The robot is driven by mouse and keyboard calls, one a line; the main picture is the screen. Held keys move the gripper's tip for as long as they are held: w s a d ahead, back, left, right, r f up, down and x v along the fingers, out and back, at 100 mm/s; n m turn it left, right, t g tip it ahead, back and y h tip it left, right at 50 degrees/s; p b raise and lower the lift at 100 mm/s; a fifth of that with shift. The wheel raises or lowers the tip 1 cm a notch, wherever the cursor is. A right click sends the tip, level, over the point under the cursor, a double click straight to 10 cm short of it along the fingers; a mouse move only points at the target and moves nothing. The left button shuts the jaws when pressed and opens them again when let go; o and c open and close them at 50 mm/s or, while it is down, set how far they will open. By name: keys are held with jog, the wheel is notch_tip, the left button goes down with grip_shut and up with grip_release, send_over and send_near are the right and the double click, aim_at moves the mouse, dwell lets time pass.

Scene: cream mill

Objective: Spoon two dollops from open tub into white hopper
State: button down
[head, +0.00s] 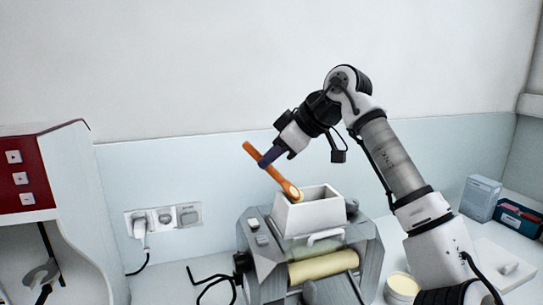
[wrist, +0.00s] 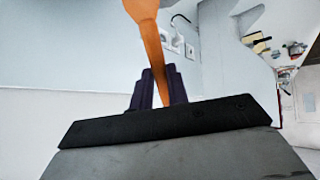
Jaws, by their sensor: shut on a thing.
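My gripper (head: 267,160) is shut on the handle of an orange spoon (head: 285,185), which tilts down to the right. The spoon's bowl is at the left rim of the white hopper (head: 308,217), with something pale cream at its tip. I cannot tell whether the bowl touches the rim. The hopper stands on top of a grey mill with a cream roller (head: 323,266). The open tub (head: 402,287), with pale cream inside, stands on the counter at the lower right, partly cut off by my arm. In the wrist view the orange spoon (wrist: 152,45) rises from between my dark fingers (wrist: 160,90).
A red and white machine (head: 25,180) stands at the left. A wall socket with a plug (head: 162,218) and black cables are behind the mill. A grey box (head: 482,198), a dark box (head: 518,218) and a white board (head: 490,262) lie at the right.

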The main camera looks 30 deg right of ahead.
jog(key=shift+r, duration=0.1)
jog(key=shift+r+p, duration=0.45)
jog(key=shift+r, duration=2.45)
